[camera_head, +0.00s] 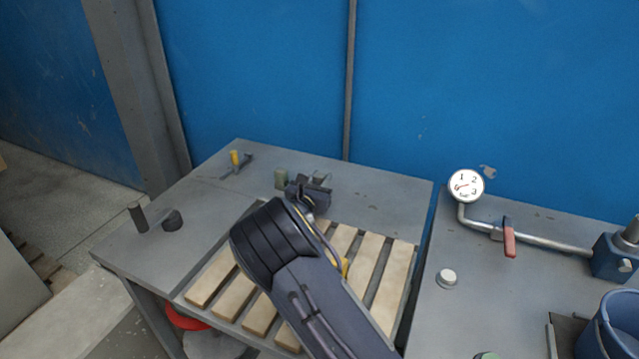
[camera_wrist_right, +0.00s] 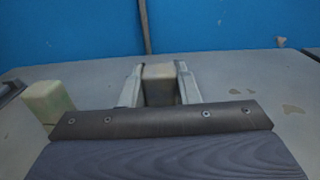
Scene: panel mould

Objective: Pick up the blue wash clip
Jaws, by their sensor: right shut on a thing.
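My right gripper (camera_head: 320,178) is over the back part of the left table, past the slatted wooden frame. In the right wrist view, its two grey fingers (camera_wrist_right: 160,82) are shut on a small tan-grey block (camera_wrist_right: 158,72). In the head view the gripper body mostly hides this block. I cannot make out any blue on it, and I cannot tell whether it touches the table. A pale green block (camera_head: 281,179) stands just left of the gripper; it also shows in the right wrist view (camera_wrist_right: 48,104). My left gripper is not in view.
The slatted wooden frame (camera_head: 375,270) lies under my right arm. A yellow-topped item (camera_head: 235,158) and dark cylinders (camera_head: 172,220) stand on the left table. A gauge (camera_head: 466,186), a red-handled valve (camera_head: 508,238) and a blue bucket (camera_head: 618,325) are at right. A blue wall closes the back.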

